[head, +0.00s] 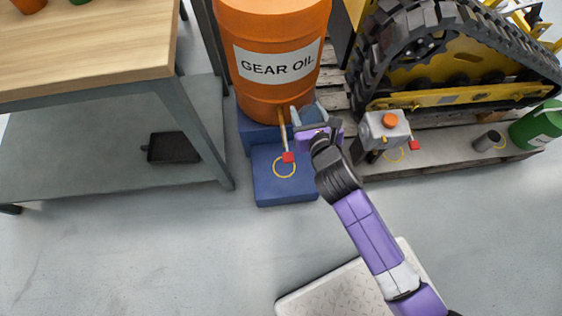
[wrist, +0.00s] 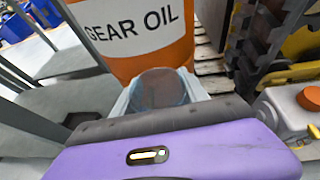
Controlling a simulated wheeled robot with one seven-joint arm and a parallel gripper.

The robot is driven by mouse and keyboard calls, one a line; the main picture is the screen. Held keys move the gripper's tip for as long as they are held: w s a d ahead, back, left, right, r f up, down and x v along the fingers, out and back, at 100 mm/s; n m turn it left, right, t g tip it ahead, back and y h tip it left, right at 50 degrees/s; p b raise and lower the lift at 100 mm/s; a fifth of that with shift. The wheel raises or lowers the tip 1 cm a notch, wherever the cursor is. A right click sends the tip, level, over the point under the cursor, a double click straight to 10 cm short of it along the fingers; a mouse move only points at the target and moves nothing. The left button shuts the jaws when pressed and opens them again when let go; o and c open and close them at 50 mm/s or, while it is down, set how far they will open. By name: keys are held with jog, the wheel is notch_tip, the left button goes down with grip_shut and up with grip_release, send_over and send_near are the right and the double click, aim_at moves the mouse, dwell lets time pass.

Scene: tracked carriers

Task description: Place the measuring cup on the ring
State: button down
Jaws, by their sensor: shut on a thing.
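My gripper (wrist: 165,92) is shut on the measuring cup (wrist: 160,88), a clear bluish cup between the pale fingers in the wrist view. In the head view my gripper (head: 308,116) is in front of the orange drum, above the blue step; the cup is mostly hidden there. A yellow ring (head: 276,174) lies on the lower blue step (head: 268,192), below and slightly left of my gripper, apart from it. The ring is not visible in the wrist view.
The GEAR OIL drum (head: 270,92) has a tap with a red end (head: 288,157) hanging over the ring. A workbench (head: 85,55) is left.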

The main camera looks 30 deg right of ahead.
jog(key=s+a+f+n+y+b, duration=0.15)
jog(key=s+f, duration=0.25)
jog(key=f, duration=0.4)
jog(key=s+a+f+n+y+b, duration=0.1)
jog(key=s+f+b, duration=0.2)
jog(key=s+f, duration=0.35)
jog(key=s+a+f+n+y+b, duration=0.1)
jog(key=s+a+f+y+b, duration=0.1)
jog(key=f, duration=0.8)
jog(key=w+a+f+b, duration=0.1)
jog(key=w+f+b, duration=0.1)
jog(key=w, duration=1.5)
jog(key=shift+w+f+b, duration=0.15)
jog(key=shift+f+b, duration=0.25)
jog(key=shift+f, duration=0.2)
jog(key=shift+f, duration=0.15)
jog(key=c, duration=0.6)
grip_release()
